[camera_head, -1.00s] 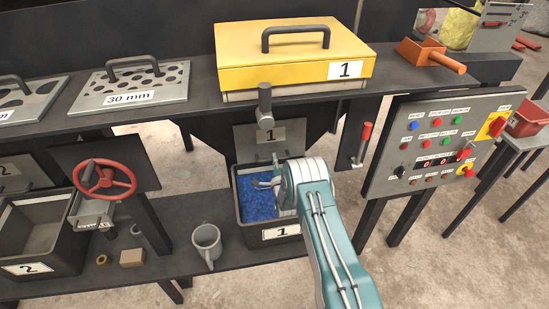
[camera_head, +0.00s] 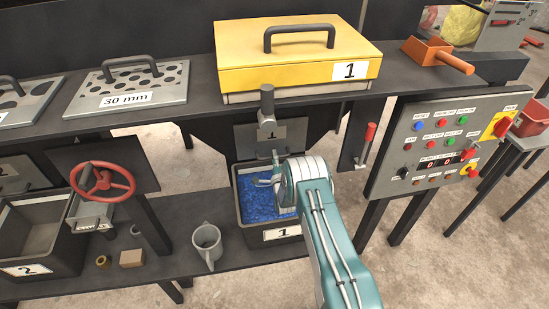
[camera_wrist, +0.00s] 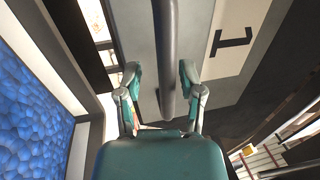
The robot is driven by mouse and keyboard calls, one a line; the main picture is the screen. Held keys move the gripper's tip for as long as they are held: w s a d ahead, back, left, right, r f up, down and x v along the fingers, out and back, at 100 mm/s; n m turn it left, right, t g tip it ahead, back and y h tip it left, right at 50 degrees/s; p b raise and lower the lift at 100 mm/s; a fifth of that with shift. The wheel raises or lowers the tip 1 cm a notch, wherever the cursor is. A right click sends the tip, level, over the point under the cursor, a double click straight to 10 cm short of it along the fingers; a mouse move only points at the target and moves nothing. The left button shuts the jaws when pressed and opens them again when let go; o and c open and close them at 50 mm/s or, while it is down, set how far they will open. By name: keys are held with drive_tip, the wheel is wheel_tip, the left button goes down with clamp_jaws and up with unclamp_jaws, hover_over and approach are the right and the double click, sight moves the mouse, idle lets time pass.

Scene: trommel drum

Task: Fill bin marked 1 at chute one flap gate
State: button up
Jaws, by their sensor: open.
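Bin marked 1 (camera_head: 282,233) stands on the lower shelf under chute one, with blue pieces (camera_head: 258,205) spread across it. The blue fill also shows at the left of the wrist view (camera_wrist: 30,110). The grey flap gate (camera_head: 246,139), with its 1 label, is above the bin. Its upright grey handle (camera_head: 267,105) stands in front. My gripper (camera_head: 266,182) is over the bin, below the gate. In the wrist view my gripper (camera_wrist: 160,76) is open, with a grey bar (camera_wrist: 168,55) between its fingers; contact is unclear. My arm hides part of the bin.
A yellow lidded box (camera_head: 290,60) marked 1 sits above. A red-handled lever (camera_head: 367,145) and control panel (camera_head: 440,145) are at right.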

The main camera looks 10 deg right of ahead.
drive_tip(key=shift+s+r, duration=0.1)
drive_tip(key=s+f, duration=0.2)
drive_tip(key=s, duration=0.9)
drive_tip(key=shift+s+f, duration=0.2)
drive_tip(key=shift+f, duration=0.1)
